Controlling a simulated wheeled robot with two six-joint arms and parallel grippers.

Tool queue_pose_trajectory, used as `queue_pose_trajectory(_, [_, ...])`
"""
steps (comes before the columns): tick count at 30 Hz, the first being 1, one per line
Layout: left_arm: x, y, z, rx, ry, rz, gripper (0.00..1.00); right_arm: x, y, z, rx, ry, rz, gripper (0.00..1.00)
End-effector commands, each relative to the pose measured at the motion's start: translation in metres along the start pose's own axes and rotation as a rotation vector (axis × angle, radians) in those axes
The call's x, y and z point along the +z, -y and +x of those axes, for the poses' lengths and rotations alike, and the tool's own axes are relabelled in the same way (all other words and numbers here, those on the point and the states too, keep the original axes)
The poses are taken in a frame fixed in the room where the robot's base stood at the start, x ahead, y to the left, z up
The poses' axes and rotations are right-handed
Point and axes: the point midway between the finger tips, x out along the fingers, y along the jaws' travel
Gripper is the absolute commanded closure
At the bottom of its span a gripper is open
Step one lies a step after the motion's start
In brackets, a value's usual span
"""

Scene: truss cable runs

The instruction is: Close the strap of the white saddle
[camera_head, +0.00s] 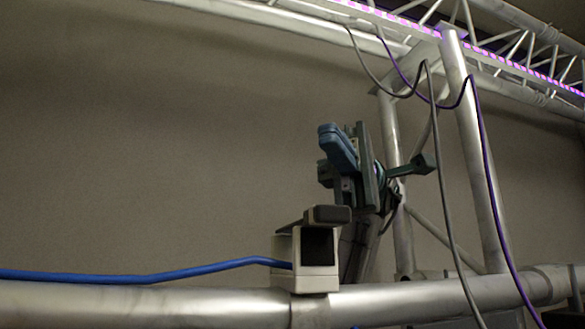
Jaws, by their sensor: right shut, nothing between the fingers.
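The white saddle (284,246) is a small box-like block on the thick horizontal silver tube, with a dark opening in its front face. Its dark grey strap (327,214) lies across the top, roughly level and reaching a little past the right side. I cannot tell whether it is latched. A blue cable (140,278) comes in from the left and meets the saddle's left side. My right gripper (338,148), dark with teal fingers, is shut and empty. It shows above and slightly right of the strap, apart from it in the picture. My left gripper is out of view.
The silver tube (150,303) runs across the bottom. Silver truss posts (478,165) stand at the right, with a grey cable (440,185) and a purple cable (487,170) hanging down. A truss with pink lights (500,62) crosses the top right. The left side is clear before a plain wall.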

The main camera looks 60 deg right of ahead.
Motion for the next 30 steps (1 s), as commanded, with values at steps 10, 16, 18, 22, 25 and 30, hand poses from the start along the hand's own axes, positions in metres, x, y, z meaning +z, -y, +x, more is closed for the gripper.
queue_pose_trajectory(10, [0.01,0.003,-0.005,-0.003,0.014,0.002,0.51,0.012,-0.027,0.012,0.195,0.0,-0.195,1.0])
queue_pose_trajectory(16, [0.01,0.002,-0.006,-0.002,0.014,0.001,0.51,0.015,-0.038,0.015,0.263,0.0,-0.263,1.0])
queue_pose_trajectory(18, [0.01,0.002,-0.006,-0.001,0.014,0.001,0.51,0.015,-0.041,0.015,0.279,0.0,-0.279,1.0])
queue_pose_trajectory(22, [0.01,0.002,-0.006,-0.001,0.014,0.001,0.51,0.016,-0.044,0.016,0.298,0.0,-0.298,1.0])
queue_pose_trajectory(25, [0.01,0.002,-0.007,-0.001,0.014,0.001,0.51,0.016,-0.046,0.016,0.305,0.001,-0.306,1.0])
queue_pose_trajectory(30, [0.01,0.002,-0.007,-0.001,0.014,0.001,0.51,0.016,-0.046,0.016,0.308,0.0,-0.309,1.0])
